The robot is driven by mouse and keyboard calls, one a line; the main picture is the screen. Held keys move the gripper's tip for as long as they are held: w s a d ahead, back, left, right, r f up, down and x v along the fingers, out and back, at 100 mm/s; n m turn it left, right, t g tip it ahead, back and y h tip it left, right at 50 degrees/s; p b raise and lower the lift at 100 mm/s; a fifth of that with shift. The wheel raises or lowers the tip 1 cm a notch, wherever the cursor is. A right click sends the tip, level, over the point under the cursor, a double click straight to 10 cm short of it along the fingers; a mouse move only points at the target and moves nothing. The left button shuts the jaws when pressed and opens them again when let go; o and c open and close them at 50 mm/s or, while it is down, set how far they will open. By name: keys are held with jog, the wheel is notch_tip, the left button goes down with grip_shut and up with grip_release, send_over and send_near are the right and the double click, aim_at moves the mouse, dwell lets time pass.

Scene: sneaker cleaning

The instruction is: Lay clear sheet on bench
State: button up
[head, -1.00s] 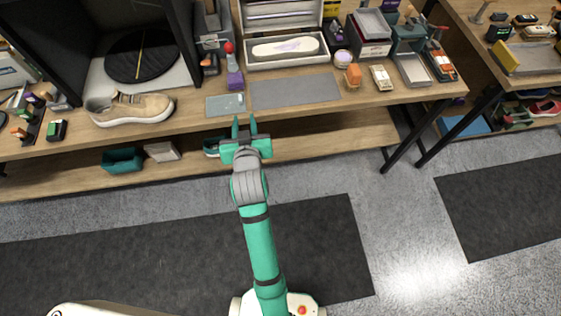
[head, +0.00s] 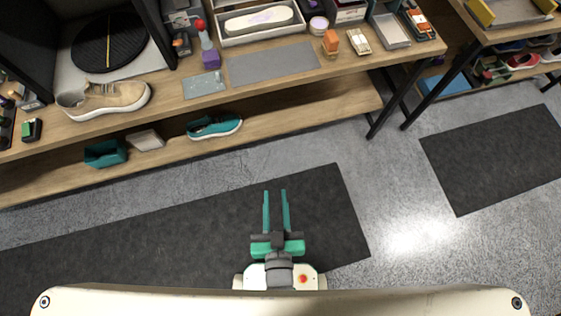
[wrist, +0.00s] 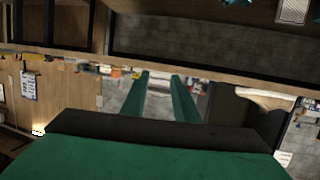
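In the head view the clear sheet (head: 204,84) lies flat on the wooden bench (head: 160,106), near its front edge. It is a small grey-blue see-through rectangle, between the tan sneaker and a grey mat. My gripper (head: 275,193) is back from the bench, over the dark floor mat. Its two long green fingers stand apart with nothing between them. In the wrist view the fingers (wrist: 160,92) also show apart and empty, with the room beyond.
A tan sneaker (head: 103,97) stands left of the sheet, a purple-based bottle (head: 209,54) just behind it, and a grey mat (head: 273,63) to its right. A teal shoe (head: 214,126) and a teal bin (head: 105,153) are on the lower shelf. The floor before the bench is clear.

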jog(key=s+d+r+h, duration=0.1)
jog(key=s+r, duration=0.2)
jog(key=s, duration=0.4)
jog(key=shift+d+m, duration=0.2)
jog(key=shift+m, duration=0.2)
